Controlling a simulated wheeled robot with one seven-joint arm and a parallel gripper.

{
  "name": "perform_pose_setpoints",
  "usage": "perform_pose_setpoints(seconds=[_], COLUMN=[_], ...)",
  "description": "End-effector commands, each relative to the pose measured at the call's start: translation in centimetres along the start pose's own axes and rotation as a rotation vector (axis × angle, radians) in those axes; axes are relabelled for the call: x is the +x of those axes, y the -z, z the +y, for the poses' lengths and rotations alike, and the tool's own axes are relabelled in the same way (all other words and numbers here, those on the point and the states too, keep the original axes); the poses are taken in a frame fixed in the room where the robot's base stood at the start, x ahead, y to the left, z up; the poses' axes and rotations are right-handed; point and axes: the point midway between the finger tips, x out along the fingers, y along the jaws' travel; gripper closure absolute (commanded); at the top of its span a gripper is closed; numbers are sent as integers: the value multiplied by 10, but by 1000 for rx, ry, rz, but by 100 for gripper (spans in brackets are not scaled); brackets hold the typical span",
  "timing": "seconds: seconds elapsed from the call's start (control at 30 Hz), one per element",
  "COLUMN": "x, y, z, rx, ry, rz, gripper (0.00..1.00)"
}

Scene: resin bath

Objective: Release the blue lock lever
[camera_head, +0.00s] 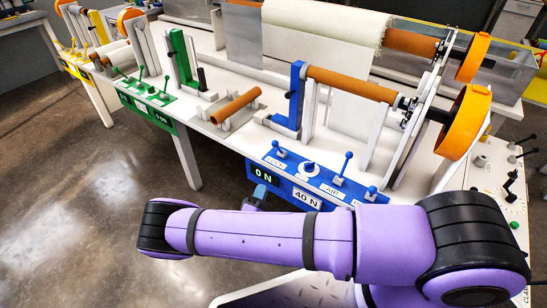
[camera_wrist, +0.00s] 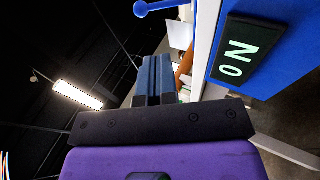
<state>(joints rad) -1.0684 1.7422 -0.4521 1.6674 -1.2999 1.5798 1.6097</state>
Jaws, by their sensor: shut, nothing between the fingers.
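The blue control panel (camera_head: 315,180) is on the front edge of the white machine in the head view. A small blue lever (camera_head: 280,151) stands at its left end beside a white label that seems to read LOCK. My gripper (camera_head: 258,194) is shut and empty, low in front of the panel's left part, below that lever and apart from it. My arm hides part of it. In the wrist view my gripper (camera_wrist: 154,75) shows its fingers together, beside the panel face with the "0 N" display (camera_wrist: 236,57). A blue ball-ended lever (camera_wrist: 142,9) shows at the top.
A taller blue lever (camera_head: 345,162) near the AIR label, a knob (camera_head: 310,168) and another blue lever (camera_head: 371,193) share the panel. Orange rollers (camera_head: 350,84) and an orange wheel (camera_head: 464,122) are behind. A green panel (camera_head: 148,110) is left. Open floor lies front left.

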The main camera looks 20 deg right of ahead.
Motion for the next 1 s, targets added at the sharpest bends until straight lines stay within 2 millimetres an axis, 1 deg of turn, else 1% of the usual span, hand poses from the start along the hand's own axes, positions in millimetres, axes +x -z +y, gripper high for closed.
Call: perform_pose_setpoints(seconds=[0.17, 0.27, 0.7, 0.9, 1.0], x=[12, 26, 106, 130, 137], y=[0, -1, -1, -1, 0], z=[0, 0, 0, 0, 0], rx=[-1, -3, -1, -1, -1], ry=[0, 0, 0, 0, 0], rz=[-2, -3, -3, -2, -2], gripper=[100, 100, 100, 100, 100])
